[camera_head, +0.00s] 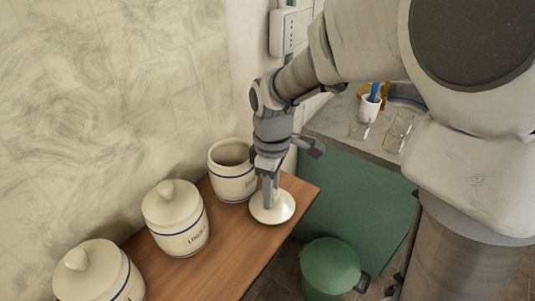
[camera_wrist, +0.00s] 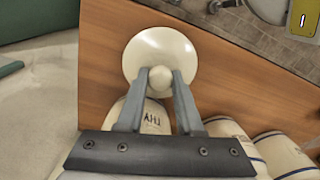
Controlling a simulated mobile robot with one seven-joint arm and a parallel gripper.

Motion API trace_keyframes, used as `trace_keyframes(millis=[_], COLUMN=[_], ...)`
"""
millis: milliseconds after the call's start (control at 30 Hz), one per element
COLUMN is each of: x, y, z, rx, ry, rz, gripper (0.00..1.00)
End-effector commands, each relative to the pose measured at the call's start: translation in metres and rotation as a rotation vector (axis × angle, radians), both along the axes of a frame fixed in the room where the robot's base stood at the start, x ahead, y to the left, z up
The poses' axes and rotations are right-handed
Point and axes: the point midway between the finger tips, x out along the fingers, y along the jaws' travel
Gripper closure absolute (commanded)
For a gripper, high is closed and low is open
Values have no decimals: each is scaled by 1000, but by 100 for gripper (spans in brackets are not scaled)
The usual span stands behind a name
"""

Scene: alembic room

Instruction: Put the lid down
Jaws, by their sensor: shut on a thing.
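My gripper (camera_head: 269,190) points down over the far end of the wooden shelf. It is shut on the knob of a round cream lid (camera_head: 273,208). In the wrist view the two fingers (camera_wrist: 162,82) close around the knob, and the lid's disc (camera_wrist: 160,48) lies beyond them over the wood. The lid looks level and at or very near the wooden top; I cannot tell if it touches. An open cream jar (camera_head: 231,172) with a blue band stands just left of the lid, with no lid on it.
The wooden shelf (camera_head: 225,262) also bears two lidded jars, a middle one (camera_head: 178,222) and a near one (camera_head: 98,275). A green bin (camera_head: 329,267) stands on the floor to the right. A counter (camera_head: 345,130) with a white cup and glasses is behind. The wall is close on the left.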

Motion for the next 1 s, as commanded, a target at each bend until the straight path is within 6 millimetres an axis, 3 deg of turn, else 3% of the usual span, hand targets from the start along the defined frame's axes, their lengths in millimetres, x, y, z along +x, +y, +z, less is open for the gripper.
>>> trace_keyframes(millis=[267,300,433,767,1000], x=[0,0,0,0,2], y=[0,0,0,0,0], z=[-3,-3,-2,2,43], rx=[0,0,0,0,0], ry=[0,0,0,-1,-7], rz=[0,0,0,0,0], gripper=[100,59,36,35,35])
